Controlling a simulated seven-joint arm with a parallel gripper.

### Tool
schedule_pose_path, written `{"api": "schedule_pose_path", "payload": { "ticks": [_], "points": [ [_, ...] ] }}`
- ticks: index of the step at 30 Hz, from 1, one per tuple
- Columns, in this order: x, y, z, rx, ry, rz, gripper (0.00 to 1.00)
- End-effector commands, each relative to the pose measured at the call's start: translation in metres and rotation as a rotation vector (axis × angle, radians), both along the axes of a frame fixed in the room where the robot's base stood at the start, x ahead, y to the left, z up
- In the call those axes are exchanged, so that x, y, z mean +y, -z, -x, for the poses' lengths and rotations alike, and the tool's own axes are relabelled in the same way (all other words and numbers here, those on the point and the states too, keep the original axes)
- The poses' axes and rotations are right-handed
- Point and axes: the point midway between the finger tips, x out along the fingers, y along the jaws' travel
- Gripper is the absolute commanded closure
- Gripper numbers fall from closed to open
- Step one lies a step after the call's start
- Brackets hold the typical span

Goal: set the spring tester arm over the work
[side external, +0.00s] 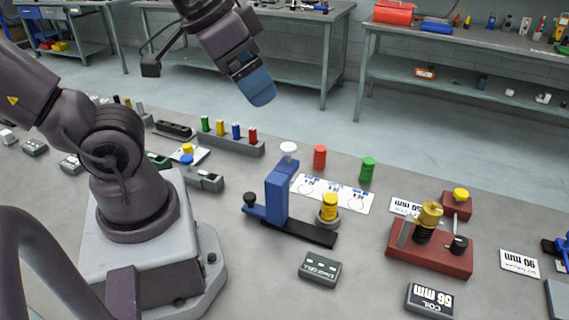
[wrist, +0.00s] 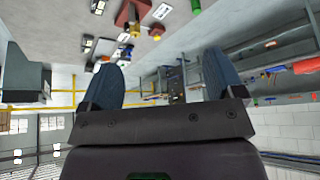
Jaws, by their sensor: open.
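My gripper (side external: 256,86) is high above the far side of the bench, empty and away from everything. In the wrist view its two blue fingers (wrist: 161,82) stand wide apart. A blue upright (side external: 278,195) stands on a black rail (side external: 305,232) with a black knob at its left end; a yellow cylinder (side external: 329,207) stands in a grey ring by the rail. A red-brown base (side external: 430,252) carries a dark coil under a brass-coloured cap (side external: 429,216) and a black knob; it seems to show in the wrist view too (wrist: 131,14). I cannot tell which of the two is the spring tester.
A white card (side external: 333,192) with printed circles lies behind the upright, with a red cylinder (side external: 320,158) and a green one (side external: 367,170) near it. A grey labelled box (side external: 320,268) and a coil label block (side external: 429,300) stand in front. A peg rack (side external: 222,141) is at left.

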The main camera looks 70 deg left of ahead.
Motion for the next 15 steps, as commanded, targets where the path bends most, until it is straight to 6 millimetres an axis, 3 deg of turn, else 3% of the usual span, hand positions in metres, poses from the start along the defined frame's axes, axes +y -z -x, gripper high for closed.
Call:
{"api": "schedule_pose_path", "payload": {
  "ticks": [1,3,4,8,15],
  "points": [
    [0.001,0.000,0.000,0.000,-0.002,0.000,0.25],
    [0.005,0.003,-0.001,0.014,-0.025,0.000,0.41],
    [0.008,0.006,-0.002,0.032,-0.039,0.002,0.44],
    [0.030,0.030,-0.008,0.157,-0.151,0.036,0.44],
    [0.086,0.093,-0.015,0.442,-0.552,0.260,0.44]
  ]
}}
